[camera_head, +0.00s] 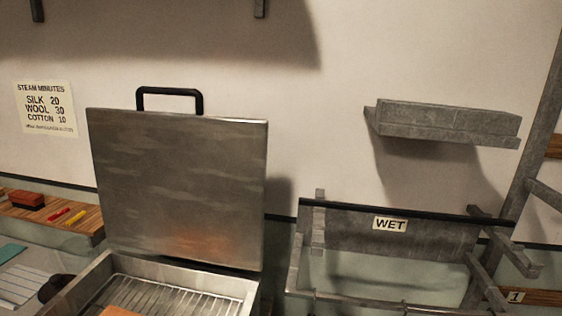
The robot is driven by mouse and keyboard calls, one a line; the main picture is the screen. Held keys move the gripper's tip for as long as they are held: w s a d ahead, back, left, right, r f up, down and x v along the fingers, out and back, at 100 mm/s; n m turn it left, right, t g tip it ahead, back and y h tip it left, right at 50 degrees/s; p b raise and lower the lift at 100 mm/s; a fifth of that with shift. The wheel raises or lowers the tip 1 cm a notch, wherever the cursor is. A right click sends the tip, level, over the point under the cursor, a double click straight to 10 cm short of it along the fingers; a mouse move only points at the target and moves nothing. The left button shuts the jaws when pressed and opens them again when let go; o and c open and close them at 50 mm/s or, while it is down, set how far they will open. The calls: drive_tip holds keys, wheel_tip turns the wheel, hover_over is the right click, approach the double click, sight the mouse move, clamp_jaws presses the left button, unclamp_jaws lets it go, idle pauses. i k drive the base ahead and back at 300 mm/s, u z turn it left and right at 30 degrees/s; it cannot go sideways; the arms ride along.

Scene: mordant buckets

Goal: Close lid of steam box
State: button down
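The steam box (238,288) stands at the lower middle left of the view, its near part cut off by the bottom edge. Its metal lid (180,185) is open and stands roughly upright at the back of the box. A black handle (170,92) is on the lid's top edge. Inside the box is a wire rack (175,298), with a corner of an orange item (120,311) showing on it. My gripper is not in view, so its opening and its distance from the lid cannot be seen.
A grey rack with a "WET" label (390,224) stands to the right of the box. A grey wall shelf (445,122) is above it. A wooden board (50,213) with a red-brown block (26,199) and crayons is at left. A steam-minutes notice (46,108) hangs on the wall.

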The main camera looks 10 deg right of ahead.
sight(190, 186)
drive_tip(key=z, duration=0.05)
drive_tip(key=i, duration=1)
drive_tip(key=u, duration=0.05)
